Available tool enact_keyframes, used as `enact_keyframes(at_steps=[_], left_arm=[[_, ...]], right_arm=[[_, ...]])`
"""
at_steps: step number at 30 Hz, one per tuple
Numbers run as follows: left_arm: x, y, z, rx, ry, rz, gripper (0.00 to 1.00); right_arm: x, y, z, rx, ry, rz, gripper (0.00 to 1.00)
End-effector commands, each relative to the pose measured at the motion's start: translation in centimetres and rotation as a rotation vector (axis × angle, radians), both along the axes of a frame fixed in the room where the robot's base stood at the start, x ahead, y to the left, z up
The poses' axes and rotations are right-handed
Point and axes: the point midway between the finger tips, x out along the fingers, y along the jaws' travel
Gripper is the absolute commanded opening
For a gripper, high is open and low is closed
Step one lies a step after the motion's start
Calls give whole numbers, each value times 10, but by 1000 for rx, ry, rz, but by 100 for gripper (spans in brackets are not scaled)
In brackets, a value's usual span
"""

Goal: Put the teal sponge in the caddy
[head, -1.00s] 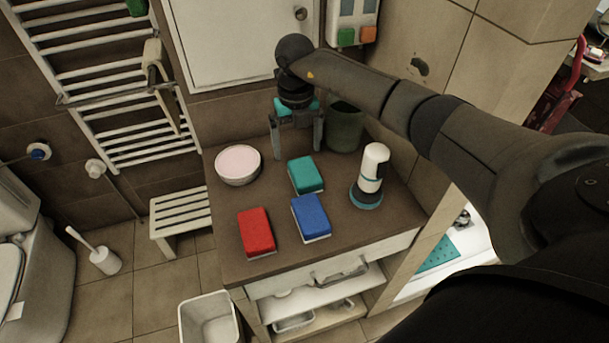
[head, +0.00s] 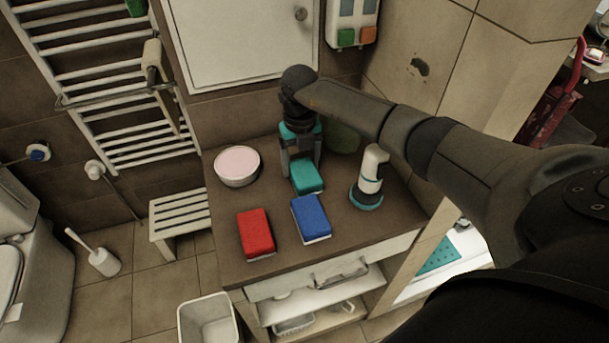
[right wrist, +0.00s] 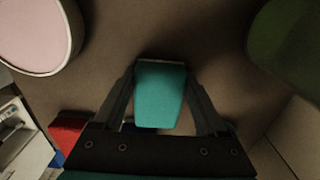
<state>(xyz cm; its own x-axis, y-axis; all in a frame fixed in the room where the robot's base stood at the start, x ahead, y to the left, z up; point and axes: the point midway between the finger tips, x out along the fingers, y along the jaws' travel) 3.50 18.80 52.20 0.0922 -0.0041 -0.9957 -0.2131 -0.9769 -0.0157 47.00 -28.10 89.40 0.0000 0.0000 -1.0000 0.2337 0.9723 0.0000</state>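The teal sponge (head: 307,178) lies on the brown counter, behind the blue sponge. In the right wrist view the teal sponge (right wrist: 160,95) is between the two fingers. My right gripper (head: 302,168) points down over the sponge's back part. Its fingers (right wrist: 160,78) are apart, one on each side; I cannot tell whether the tips touch it. A dark green round container (head: 343,138), perhaps the caddy, stands behind and right of the gripper, partly hidden by my arm; it also shows in the right wrist view (right wrist: 290,45). My left gripper is not in view.
A red sponge (head: 256,232) and a blue sponge (head: 311,217) lie toward the counter's front. A round bowl with a pink top (head: 238,164) is at left. A white dispenser (head: 372,170) stands to the right. The wall is close behind.

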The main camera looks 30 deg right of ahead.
Motion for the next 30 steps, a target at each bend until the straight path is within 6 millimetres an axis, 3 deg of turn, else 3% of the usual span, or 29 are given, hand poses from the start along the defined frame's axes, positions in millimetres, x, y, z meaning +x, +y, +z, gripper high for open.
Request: enact_keyframes(at_steps=[2,15,23,30], left_arm=[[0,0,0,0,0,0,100],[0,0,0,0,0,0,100],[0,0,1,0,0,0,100],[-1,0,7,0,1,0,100]], right_arm=[[0,0,0,0,0,0,62],[0,0,0,0,0,0,14],[1,0,5,0,-2,0,14],[1,-1,38,-1,-5,0,14]])
